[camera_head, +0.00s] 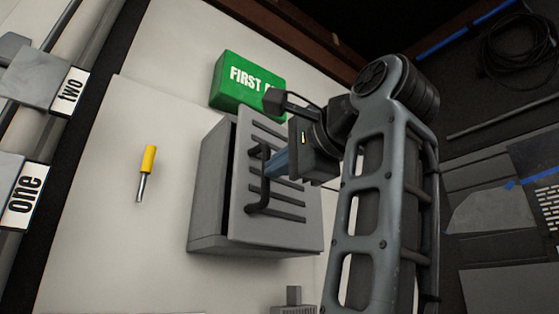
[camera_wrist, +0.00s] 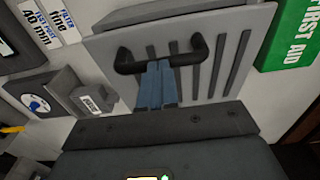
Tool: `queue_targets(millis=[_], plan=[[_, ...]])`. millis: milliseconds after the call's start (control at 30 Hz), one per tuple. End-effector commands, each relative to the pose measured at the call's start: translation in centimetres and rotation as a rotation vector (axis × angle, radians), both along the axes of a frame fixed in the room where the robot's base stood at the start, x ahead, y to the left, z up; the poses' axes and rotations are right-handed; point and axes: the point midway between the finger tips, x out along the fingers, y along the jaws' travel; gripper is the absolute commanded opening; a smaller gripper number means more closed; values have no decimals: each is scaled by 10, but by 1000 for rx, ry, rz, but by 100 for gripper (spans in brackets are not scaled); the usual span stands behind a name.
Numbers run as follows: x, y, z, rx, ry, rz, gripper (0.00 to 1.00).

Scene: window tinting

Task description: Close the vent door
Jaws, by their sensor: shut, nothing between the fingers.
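The vent is a grey box (camera_head: 208,200) on the white panel in the head view. Its slotted vent door (camera_head: 284,234) stands a little ajar, with a dark gap along its left edge. The door also shows in the wrist view (camera_wrist: 262,30). A dark bar handle (camera_head: 254,197) is on the door, and it shows in the wrist view (camera_wrist: 128,63). My gripper (camera_head: 272,164) has its blue fingers shut together, with nothing held. The fingertips (camera_wrist: 158,66) are at the middle of the handle; I cannot tell whether they touch it.
A green first aid box (camera_head: 240,82) sits just above the vent. A yellow-handled screwdriver (camera_head: 148,162) lies to the left on the panel. Grey blocks labelled "two" (camera_head: 68,92) and "one" (camera_head: 25,197) are at the far left. The panel between them and the vent is mostly clear.

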Motion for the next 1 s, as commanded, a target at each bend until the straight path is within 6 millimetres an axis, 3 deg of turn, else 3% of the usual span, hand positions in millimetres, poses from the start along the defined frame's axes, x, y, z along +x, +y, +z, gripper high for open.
queue_targets(millis=[267,600,1000], plan=[[1,2,0,0,0,1,0],[22,41,0,0,-1,1,0],[23,43,2,1,-3,3,0]])
